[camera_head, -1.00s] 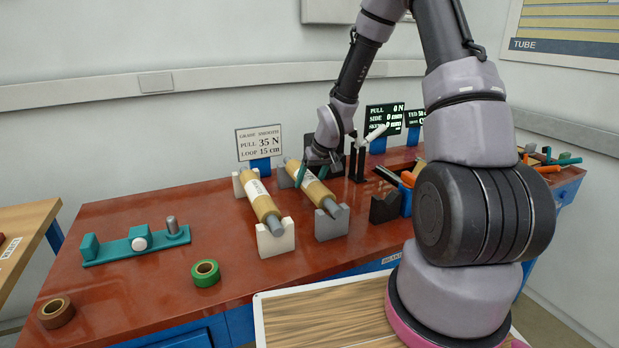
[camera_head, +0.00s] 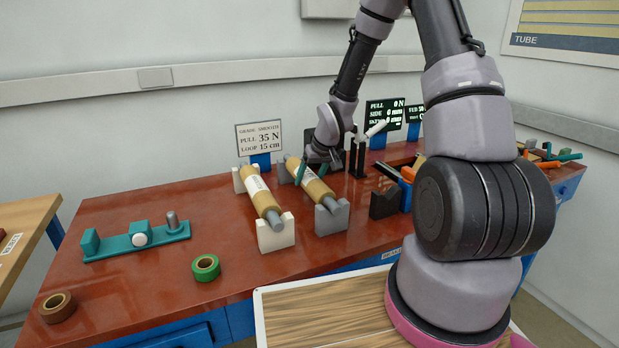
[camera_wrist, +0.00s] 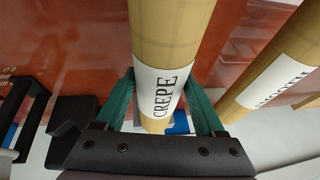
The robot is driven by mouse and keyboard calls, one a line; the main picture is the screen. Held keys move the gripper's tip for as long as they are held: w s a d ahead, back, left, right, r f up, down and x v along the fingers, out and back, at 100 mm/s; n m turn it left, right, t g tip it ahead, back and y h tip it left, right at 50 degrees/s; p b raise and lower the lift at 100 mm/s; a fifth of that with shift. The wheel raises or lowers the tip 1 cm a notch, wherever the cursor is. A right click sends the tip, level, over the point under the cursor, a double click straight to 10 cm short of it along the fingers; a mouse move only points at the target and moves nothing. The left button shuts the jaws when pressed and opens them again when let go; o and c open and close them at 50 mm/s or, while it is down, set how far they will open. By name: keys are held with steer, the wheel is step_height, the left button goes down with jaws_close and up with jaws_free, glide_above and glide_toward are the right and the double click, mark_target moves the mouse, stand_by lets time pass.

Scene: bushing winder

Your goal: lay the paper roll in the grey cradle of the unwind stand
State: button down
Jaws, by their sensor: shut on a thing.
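My gripper (camera_head: 313,170) is shut on the crepe paper roll (camera_head: 317,188), a tan roll on a grey core with a white label. In the wrist view the green fingers stand on either side of the roll (camera_wrist: 165,40), at its label reading CREPE. The roll lies along the grey cradle (camera_head: 332,218), its near core end at the front block's notch. Whether the roll bears fully on the cradle I cannot tell; the far end is partly hidden by my gripper.
A second roll (camera_head: 260,195), labelled SMOOTH in the wrist view, lies in the white cradle (camera_head: 276,235) just left. A dark block (camera_head: 384,204) stands to the right. A green tape (camera_head: 206,267), brown tape (camera_head: 57,307) and teal fixture (camera_head: 137,241) are at left. A sign (camera_head: 259,138) stands behind.

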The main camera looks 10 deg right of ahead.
jaws_free()
steer(key=v, duration=1)
steer(key=shift+s+d+r, duration=0.1)
steer(key=shift+s+r, duration=0.1)
steer(key=shift+r, duration=0.15)
steer(key=shift+s+d+r, duration=0.1)
steer(key=shift+r, duration=0.2)
steer(key=s+d+r+m+t, duration=0.3)
steer(key=s+r+m, duration=0.3)
steer(key=s+r, duration=1.7)
steer(key=shift+s+r+h, duration=0.25)
steer(key=shift+r+h, duration=0.05)
steer(key=shift+r, duration=0.65)
